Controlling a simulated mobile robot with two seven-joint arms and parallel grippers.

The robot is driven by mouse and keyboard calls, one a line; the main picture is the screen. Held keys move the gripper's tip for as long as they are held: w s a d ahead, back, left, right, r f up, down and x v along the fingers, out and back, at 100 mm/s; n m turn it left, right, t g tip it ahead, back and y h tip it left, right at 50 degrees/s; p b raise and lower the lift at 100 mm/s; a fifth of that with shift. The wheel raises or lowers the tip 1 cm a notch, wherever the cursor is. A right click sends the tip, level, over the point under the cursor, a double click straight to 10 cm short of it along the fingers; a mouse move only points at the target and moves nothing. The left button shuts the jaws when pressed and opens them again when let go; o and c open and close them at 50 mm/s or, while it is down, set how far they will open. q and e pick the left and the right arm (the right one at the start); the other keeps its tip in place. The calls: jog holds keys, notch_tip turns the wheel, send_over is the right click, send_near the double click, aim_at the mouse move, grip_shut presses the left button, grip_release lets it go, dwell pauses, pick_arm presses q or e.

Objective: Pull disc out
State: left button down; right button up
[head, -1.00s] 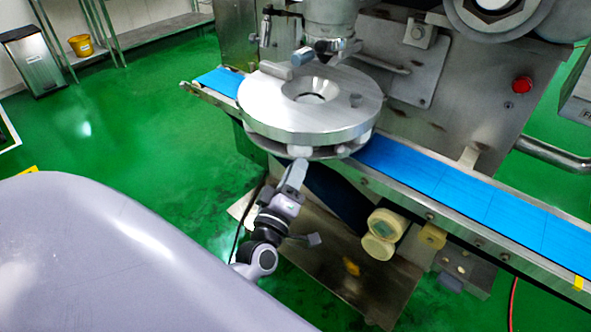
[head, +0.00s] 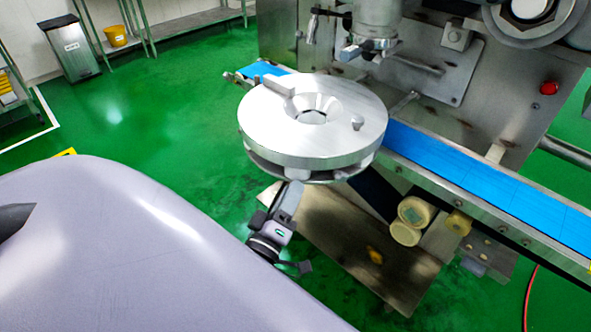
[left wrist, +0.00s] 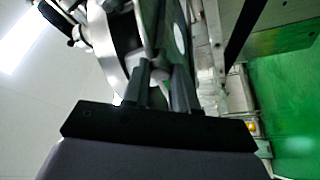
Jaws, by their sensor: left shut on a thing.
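The disc (head: 270,138) is a thick round metal plate with a funnel-like hole in its middle, a block and a small peg on top. It stands in front of the machine's nozzle, above the near side of the blue conveyor. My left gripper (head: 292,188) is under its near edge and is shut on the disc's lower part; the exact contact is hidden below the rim. In the left wrist view the gripper fingers (left wrist: 162,88) reach up to the disc's metal edge (left wrist: 110,45). My right gripper is not in view.
The machine's nozzle (head: 372,45) hangs behind the disc. The blue conveyor (head: 470,178) runs from behind the disc to the lower right. Cream rollers (head: 412,220) sit below it. Green floor (head: 160,120) is free at the left.

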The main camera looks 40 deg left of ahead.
pick_arm(q)
jog(key=shift+s, duration=0.25)
jog(key=c, duration=0.9)
grip_release()
jog(key=shift+b+v, duration=0.55)
jog(key=shift+v, duration=3)
